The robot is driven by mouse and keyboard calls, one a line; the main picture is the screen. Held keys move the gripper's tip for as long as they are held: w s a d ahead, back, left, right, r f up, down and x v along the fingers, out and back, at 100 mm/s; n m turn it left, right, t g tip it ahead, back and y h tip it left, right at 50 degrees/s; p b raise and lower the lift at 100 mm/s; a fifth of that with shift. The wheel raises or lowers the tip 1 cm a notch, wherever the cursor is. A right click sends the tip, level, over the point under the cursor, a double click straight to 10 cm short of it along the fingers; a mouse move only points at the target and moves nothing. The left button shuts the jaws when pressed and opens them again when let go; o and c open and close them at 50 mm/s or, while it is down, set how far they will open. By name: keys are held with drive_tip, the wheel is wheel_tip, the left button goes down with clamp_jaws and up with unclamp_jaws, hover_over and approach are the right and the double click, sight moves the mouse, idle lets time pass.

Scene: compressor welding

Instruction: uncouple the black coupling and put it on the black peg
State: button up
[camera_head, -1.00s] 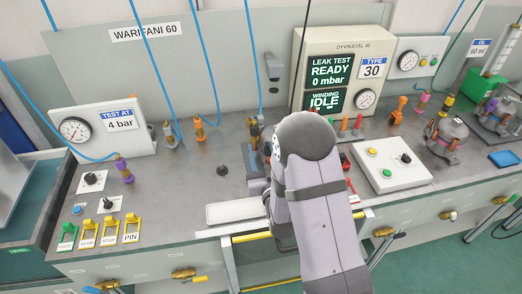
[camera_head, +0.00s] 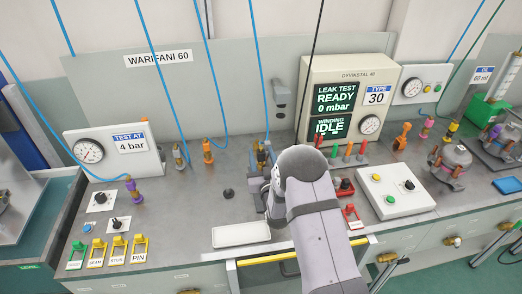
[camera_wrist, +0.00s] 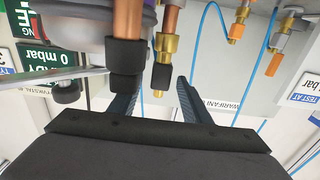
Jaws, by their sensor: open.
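In the wrist view my gripper (camera_wrist: 156,84) is open, its two dark fingers apart. A black sleeve (camera_wrist: 126,58), apparently a coupling, sits on a copper tube at the left finger and overlaps it in the picture. Beside it, a brass fitting with a black end (camera_wrist: 162,72) on a second copper tube shows between the fingers. I cannot tell which is the black coupling, or whether a finger touches either. In the head view my arm hides the gripper and this spot. A short dark post on a round base (camera_head: 228,193), possibly the black peg, stands bare on the bench.
A white tray (camera_head: 241,234) lies left of my arm. Orange (camera_head: 208,151) and grey-brass (camera_head: 180,157) hose fittings stand behind. The leak test unit (camera_head: 345,105) and several coloured pegs stand behind and right. A white control box (camera_head: 396,190) is further right. Hoses hang from above.

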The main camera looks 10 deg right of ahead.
drive_tip(key=shift+w, duration=0.7)
drive_tip(key=shift+c, duration=0.6)
clamp_jaws()
drive_tip(key=c, duration=0.6)
unclamp_jaws()
drive_tip(key=shift+c, duration=0.2)
clamp_jaws()
drive_tip(key=shift+c, duration=0.3)
unclamp_jaws()
clamp_jaws()
